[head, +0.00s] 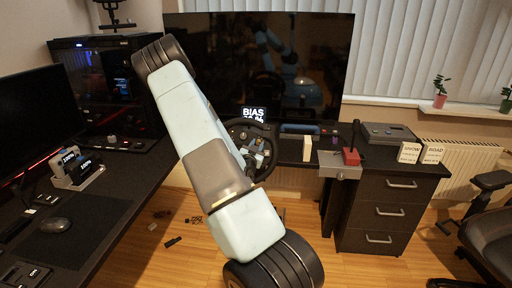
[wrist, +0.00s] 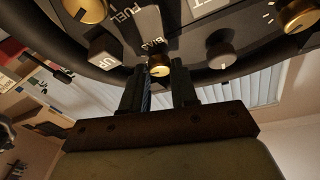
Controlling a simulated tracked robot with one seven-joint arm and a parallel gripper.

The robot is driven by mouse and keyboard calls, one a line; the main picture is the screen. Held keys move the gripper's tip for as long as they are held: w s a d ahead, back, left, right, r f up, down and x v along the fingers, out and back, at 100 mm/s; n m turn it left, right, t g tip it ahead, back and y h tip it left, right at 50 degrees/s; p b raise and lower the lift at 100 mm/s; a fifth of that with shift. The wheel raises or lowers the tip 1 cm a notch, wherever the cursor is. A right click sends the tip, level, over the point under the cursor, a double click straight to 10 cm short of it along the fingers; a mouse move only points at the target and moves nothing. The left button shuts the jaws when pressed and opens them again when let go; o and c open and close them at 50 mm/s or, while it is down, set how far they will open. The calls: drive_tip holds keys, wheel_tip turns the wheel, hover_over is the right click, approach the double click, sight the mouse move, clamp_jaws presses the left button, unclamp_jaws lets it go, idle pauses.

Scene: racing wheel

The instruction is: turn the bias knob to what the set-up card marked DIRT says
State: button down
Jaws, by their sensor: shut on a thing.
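The steering wheel (head: 236,127) stands in front of the large dark screen, partly hidden by my arm. Its small display (head: 254,114) reads BIAS, with a line below too small to read. In the wrist view, the gold bias knob (wrist: 159,70) sits beneath an upside-down label that looks like BIAS. My gripper (wrist: 158,78) has one finger on each side of this knob and is shut on it. The fingers partly cover the knob's sides. I cannot make out a card marked DIRT; small cards (head: 68,157) on the left desk are too small to read surely.
Other gold knobs (wrist: 300,15) and a grey knob (wrist: 222,55) are close by on the wheel face. Cards reading SNOW (head: 409,152) and ROAD (head: 433,153) stand on the right cabinet (head: 388,205). A chair (head: 485,235) is at far right.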

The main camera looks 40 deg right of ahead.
drive_tip(key=shift+n+t+y, duration=0.6)
drive_tip(key=shift+n+t, duration=0.4)
drive_tip(key=shift+n, duration=1.2)
drive_tip(key=shift+s+d+n, duration=0.1)
drive_tip(key=shift+n, duration=0.2)
drive_tip(key=c, duration=0.9)
unclamp_jaws()
drive_tip(key=shift+o, duration=0.2)
